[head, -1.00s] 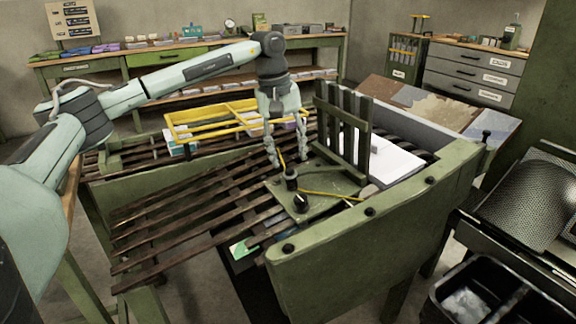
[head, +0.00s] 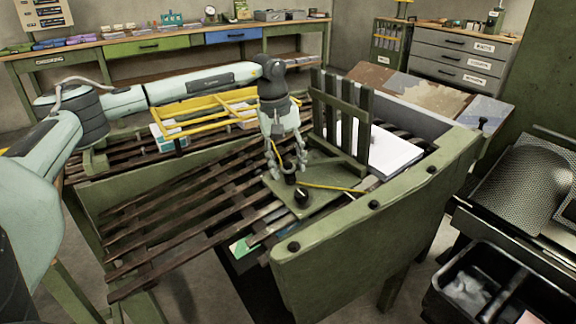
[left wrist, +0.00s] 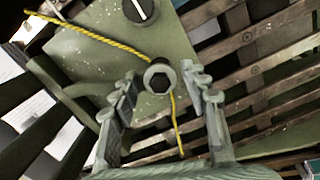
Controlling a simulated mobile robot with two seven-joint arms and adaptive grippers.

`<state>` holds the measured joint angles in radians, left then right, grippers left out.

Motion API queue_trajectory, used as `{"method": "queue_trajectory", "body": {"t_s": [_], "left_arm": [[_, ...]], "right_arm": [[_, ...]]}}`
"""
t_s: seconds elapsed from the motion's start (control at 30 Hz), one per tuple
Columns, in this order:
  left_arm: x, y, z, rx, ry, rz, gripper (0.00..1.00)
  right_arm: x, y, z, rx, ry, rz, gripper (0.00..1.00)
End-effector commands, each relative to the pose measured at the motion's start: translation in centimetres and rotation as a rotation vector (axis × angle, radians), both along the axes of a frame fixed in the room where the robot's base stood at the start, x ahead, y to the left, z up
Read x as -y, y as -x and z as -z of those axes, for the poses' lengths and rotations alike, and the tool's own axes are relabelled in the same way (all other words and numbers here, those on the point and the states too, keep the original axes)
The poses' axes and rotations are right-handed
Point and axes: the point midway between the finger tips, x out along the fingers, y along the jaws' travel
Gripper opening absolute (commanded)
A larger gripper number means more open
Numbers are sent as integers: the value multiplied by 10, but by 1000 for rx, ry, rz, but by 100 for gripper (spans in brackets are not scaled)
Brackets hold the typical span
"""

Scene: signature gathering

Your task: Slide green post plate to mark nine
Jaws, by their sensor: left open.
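The green post plate (head: 322,201) lies on the dark slats of the bench, with an upright slatted green fence (head: 341,125) at its back. A short dark post (head: 290,179) and a black knob with a white line (head: 302,196) stand on the plate. My left gripper (head: 289,170) points down at the post, its fingers open on either side. In the left wrist view, the post's round top with a hex hollow (left wrist: 159,77) sits between the open fingers (left wrist: 162,90). A yellow cord (head: 332,187) runs across the plate. I cannot make out mark nine. My right gripper is out of view.
White sheets (head: 385,155) lie behind the fence. A yellow rack (head: 200,115) stands at the slats' far side. A thick green end board (head: 372,225) bounds the near right. Open slats (head: 170,220) extend left of the plate. A black bin (head: 480,290) stands lower right.

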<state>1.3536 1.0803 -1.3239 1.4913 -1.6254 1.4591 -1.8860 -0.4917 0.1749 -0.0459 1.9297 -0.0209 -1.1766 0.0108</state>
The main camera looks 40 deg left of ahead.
Motion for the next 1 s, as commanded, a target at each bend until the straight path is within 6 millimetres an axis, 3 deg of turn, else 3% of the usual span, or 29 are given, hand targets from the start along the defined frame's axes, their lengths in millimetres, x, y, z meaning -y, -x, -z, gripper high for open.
{"method": "queue_trajectory", "body": {"t_s": [0.33,0.7,1.0], "left_arm": [[1,-1,7,0,0,0,45],[1,-1,6,0,0,0,1],[1,-1,6,0,0,0,0]], "right_arm": [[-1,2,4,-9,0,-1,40],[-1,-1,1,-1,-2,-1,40],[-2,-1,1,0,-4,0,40]]}}
